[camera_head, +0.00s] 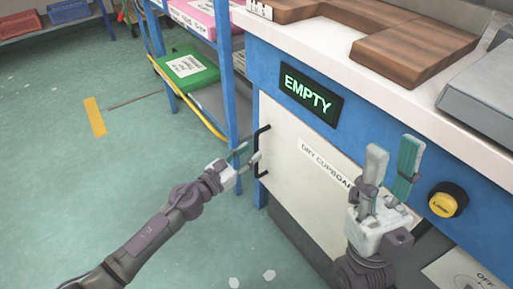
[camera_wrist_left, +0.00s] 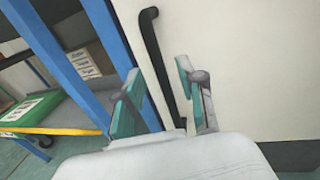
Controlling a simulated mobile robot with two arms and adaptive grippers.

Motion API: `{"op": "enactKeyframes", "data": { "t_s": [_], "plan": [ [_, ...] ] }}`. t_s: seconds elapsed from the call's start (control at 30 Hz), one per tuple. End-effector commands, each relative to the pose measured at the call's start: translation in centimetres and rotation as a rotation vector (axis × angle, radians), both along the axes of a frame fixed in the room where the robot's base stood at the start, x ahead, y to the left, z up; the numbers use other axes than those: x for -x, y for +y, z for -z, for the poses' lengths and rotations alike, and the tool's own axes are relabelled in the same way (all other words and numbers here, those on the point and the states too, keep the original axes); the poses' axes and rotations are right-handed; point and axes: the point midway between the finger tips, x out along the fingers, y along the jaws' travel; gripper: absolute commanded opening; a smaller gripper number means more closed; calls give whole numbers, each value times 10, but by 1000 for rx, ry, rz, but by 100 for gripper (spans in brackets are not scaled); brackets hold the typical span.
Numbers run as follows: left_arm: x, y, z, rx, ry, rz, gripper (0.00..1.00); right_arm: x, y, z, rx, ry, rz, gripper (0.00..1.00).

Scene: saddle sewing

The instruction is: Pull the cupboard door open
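The white cupboard door (camera_head: 288,165), labelled "DRY CUPBOARD", appears shut in the blue bench front. Its black upright handle (camera_head: 257,150) is at the door's left edge. My left gripper (camera_head: 246,155) is at the handle with its fingers apart. In the left wrist view, the handle (camera_wrist_left: 158,50) runs down between the two open fingertips (camera_wrist_left: 158,85); I cannot tell whether either finger touches it. My right gripper (camera_head: 392,155) points up, open and empty, in front of the bench's right part, hiding the end of the door label.
A green "EMPTY" sign (camera_head: 310,95) and a yellow button (camera_head: 447,199) are on the bench front. Wooden blocks (camera_head: 400,50) lie on the worktop. A blue rack (camera_head: 224,55) with a green box (camera_head: 187,68) stands left of the door.

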Motion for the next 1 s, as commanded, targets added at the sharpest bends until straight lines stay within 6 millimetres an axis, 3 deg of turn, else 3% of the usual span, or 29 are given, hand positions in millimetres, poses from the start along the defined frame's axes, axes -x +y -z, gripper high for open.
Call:
{"op": "enactKeyframes", "data": {
  "t_s": [0.2,0.6,0.83,1.0],
  "plan": [
    [-21,-20,0,1,0,-1,39,12,-3,1,-21,-64,-3,38],
    [-26,-24,0,1,1,-1,39,15,-3,1,-26,-80,-4,38],
    [-26,-24,0,1,1,-1,1,15,-3,1,-26,-79,-5,38],
    [-26,-24,0,1,1,-1,0,14,-3,1,-26,-79,-5,38]
  ]
}}
